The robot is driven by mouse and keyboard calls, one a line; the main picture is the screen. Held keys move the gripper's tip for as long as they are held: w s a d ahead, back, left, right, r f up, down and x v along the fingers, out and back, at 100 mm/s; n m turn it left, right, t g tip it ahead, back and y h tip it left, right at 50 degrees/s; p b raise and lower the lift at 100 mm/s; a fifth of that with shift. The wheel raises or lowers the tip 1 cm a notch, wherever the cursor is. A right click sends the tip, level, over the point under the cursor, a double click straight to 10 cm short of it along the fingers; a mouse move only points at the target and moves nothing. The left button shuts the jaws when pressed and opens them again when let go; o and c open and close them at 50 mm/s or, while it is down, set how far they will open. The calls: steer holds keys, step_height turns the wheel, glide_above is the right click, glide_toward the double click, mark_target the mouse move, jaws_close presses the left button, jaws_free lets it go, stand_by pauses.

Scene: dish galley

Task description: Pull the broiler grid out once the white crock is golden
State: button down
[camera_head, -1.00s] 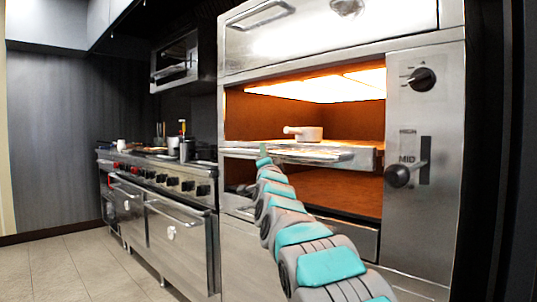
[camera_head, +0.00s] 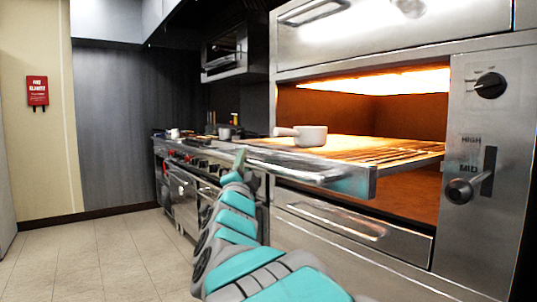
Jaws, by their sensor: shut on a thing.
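The white crock (camera_head: 312,136), with a stubby handle pointing left, stands upright on the broiler grid. Its outside is pale; the surface of what is inside cannot be seen from here. The broiler grid (camera_head: 395,152) reaches out of the lit broiler opening toward me, with bars showing to the right of the crock. Its steel front (camera_head: 358,184) carries a long handle bar (camera_head: 305,172). My gripper (camera_head: 243,165) is at the left end of this bar and shut on it; the arm partly hides the fingers.
The broiler cavity (camera_head: 340,104) glows orange under a bright top element. A drawer handle (camera_head: 335,220) is below, and a lever knob (camera_head: 460,190) by MID and a dial (camera_head: 490,85) are right. A range (camera_head: 190,185) stands left; the tiled floor (camera_head: 95,255) is clear.

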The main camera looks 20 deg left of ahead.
steer(key=shift+s+a+p, duration=0.25)
steer(key=shift+s+a, duration=0.65)
steer(key=shift+s, duration=0.25)
steer(key=shift+s+a+p, duration=0.2)
steer(key=shift+s+a, duration=0.7)
steer(key=shift+s, duration=0.2)
steer(key=c, duration=0.7)
jaws_free()
steer(key=shift+o, duration=0.2)
steer(key=shift+f, duration=0.1)
steer(key=b+v, duration=0.1)
steer(key=v, duration=0.6)
steer(key=shift+s, duration=0.3)
steer(key=shift+d+f, duration=0.1)
steer(key=shift+f, duration=0.05)
